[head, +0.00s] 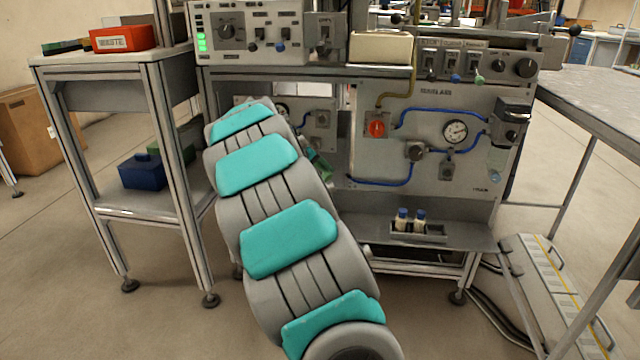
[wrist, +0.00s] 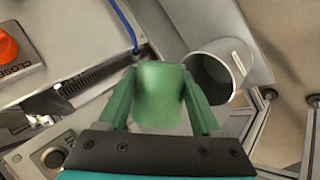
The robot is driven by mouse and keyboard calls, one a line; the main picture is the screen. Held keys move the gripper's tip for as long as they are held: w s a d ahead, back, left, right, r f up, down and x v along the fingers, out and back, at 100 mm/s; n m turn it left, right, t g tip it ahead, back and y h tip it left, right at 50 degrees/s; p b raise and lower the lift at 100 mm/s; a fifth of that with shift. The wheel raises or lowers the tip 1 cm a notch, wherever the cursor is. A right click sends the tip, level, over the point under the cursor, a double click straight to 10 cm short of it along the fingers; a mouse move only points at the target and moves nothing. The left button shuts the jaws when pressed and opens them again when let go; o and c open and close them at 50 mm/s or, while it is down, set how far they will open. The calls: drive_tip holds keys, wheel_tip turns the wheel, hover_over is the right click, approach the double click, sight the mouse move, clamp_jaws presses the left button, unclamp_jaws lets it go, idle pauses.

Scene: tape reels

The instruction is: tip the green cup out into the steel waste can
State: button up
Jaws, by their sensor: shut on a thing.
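In the wrist view, my gripper (wrist: 159,73) is shut on the green cup (wrist: 158,98), with one green finger at each side of it. The cup's side faces the camera, and its contents do not show. The steel waste can (wrist: 213,76) is a grey open cylinder with a pale label, just right of the cup and beyond the right finger. Its dark mouth shows partly. Whether the cup is over the mouth I cannot tell. In the head view my arm hides the cup and the can; only a bit of green shows beside the arm.
The grey machine panel (head: 470,185) has an orange knob (head: 377,125), gauges and blue tubing close to my arm. A small rack (head: 432,237) holds two blue-capped bottles. A side table on the left carries an orange box (head: 123,37) marked WASTE, with a blue box (head: 143,170) below.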

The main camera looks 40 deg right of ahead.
sight(320, 165)
drive_tip(key=shift+r+m+t+b, duration=0.1)
drive_tip(key=shift+m+t+b, duration=0.2)
drive_tip(key=shift+t+b, duration=0.45)
drive_tip(key=m+t+b, duration=0.1)
drive_tip(key=t+b, duration=0.1)
drive_tip(key=b, duration=0.1)
drive_tip(key=r+m+t+b, duration=0.1)
drive_tip(key=t+b, duration=0.1)
drive_tip(key=b, duration=0.2)
drive_tip(key=shift+s+m, duration=0.1)
drive_tip(key=shift+m, duration=0.2)
drive_tip(key=shift+r+m+t, duration=0.65)
drive_tip(key=shift+m+t, duration=0.15)
drive_tip(key=shift+t, duration=0.35)
drive_tip(key=shift+r+m+t, duration=0.3)
drive_tip(key=shift+m+t, duration=0.3)
drive_tip(key=shift+t, duration=0.4)
